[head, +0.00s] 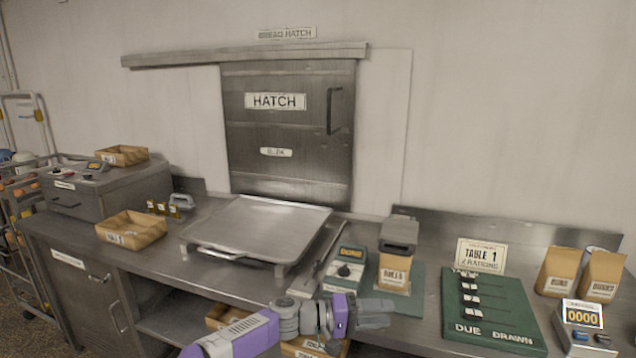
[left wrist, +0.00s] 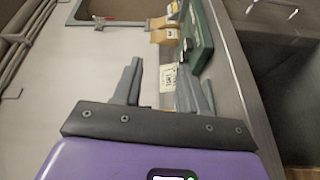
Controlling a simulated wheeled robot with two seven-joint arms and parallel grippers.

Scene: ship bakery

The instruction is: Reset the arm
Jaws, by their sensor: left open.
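My left arm comes in at the bottom of the head view, purple and grey. My right arm and gripper do not show in either view.
The steel counter (head: 400,325) bears a raised tray (head: 255,232), a cardboard box (head: 130,230), a dial device (head: 345,268), a green "DUE DRAWN" board (head: 493,312), paper bags (head: 600,277) and a counter display (head: 582,315). Boxes sit on the shelf below. A closed hatch (head: 290,130) is behind.

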